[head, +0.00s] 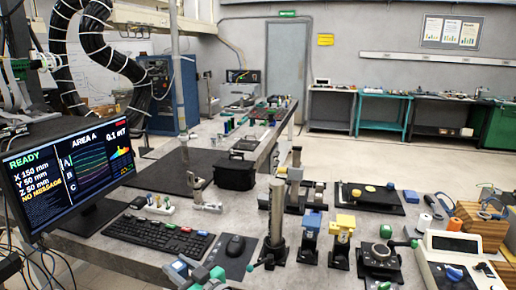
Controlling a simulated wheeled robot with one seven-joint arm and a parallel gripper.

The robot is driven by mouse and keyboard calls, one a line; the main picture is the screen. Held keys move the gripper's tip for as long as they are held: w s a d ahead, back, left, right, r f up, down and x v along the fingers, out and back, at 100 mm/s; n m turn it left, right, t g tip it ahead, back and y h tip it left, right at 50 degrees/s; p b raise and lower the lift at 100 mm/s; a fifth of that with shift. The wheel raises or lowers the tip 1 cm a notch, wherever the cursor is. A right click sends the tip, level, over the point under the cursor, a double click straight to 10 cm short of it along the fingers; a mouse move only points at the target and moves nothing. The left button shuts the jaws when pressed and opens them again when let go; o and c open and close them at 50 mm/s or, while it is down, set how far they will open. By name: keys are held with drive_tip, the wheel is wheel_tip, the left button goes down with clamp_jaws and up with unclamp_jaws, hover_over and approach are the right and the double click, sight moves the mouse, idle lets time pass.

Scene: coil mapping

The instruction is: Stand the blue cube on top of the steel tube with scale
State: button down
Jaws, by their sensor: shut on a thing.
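A tall bare grey metal cylinder (277,212) stands upright on a dark base in the foreground, a little right of the middle. It looks like the steel tube, but no scale marks can be made out on it. Nothing rests on its top. To its right, a blue block (313,218) sits on a small dark stand. I cannot tell whether this is the blue cube. My gripper cannot be made out in the head view, so its place relative to these things is hidden.
A yellow block (345,221) tops a similar stand to the right. A black bag (235,172) stands behind. Instruments crowd the right.

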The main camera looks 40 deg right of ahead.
drive_tip(key=w+d+r+m+h+p, duration=0.2)
drive_tip(key=d+r+h+p, duration=0.3)
drive_tip(key=d+r, duration=1.1)
wheel_tip(320, 180, up, 11)
drive_tip(key=m+h+p, duration=0.2)
drive_tip(key=m+p, duration=0.1)
drive_tip(key=p, duration=0.2)
hover_over(277, 182)
drive_tip(key=shift+f+b, duration=1.25)
drive_tip(key=shift+f, duration=1.9)
drive_tip(key=shift+b, duration=0.55)
drive_tip(key=shift+f+b, duration=0.55)
drive_tip(key=shift+b, duration=0.25)
drive_tip(key=c, duration=0.9)
unclamp_jaws()
drive_tip(key=shift+o, duration=0.2)
